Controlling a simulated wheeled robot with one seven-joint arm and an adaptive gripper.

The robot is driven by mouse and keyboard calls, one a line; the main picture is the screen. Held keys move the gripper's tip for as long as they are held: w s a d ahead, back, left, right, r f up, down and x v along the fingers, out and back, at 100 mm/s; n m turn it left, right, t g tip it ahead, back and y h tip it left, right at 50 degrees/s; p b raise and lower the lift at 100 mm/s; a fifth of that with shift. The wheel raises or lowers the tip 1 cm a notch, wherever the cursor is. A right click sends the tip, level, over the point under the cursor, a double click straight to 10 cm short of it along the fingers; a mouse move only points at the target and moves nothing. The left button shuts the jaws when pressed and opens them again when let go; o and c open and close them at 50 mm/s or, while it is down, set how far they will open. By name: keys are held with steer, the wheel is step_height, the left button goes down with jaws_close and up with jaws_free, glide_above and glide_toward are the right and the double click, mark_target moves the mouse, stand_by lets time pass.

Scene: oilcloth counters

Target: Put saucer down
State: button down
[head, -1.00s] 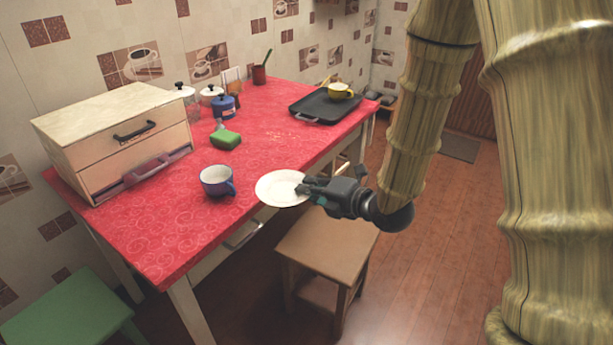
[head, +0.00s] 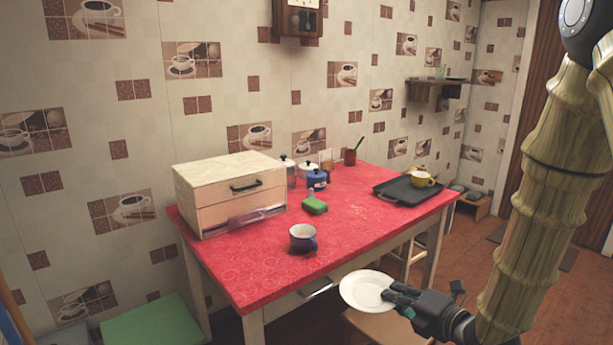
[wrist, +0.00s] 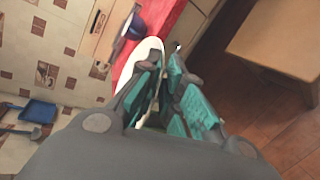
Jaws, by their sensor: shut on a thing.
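A white saucer (head: 366,290) is held at its right edge by my gripper (head: 396,294) in the head view. The saucer is in the air in front of the table's front edge, above a brown stool. In the wrist view my gripper (wrist: 172,75) has its teal fingers close together, with part of the white saucer (wrist: 148,52) showing beside and beyond them. The rest of the saucer is hidden behind the fingers. The red table (head: 350,238) is behind and left of the saucer.
A green sponge (head: 315,206), a drawer box (head: 230,190) and a dark tray (head: 402,191) with a yellow cup (head: 423,180) are also on the table. The table's front right is clear.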

steer(key=shift+d+f, duration=0.15)
steer(key=w+a+f+m+t+h, duration=0.1)
steer(key=w+f+m+h, duration=0.2)
steer(key=f, duration=0.7)
steer(key=w+a+f+m+t+h, duration=0.1)
steer(key=w+a+f+m+h, duration=0.2)
steer(key=f, duration=0.7)
steer(key=s+d+r+h+p, duration=0.1)
steer(key=s+r+p, duration=1)
steer(key=p, duration=0.5)
steer(key=shift+s+r, duration=0.4)
steer(key=shift+s, duration=0.1)
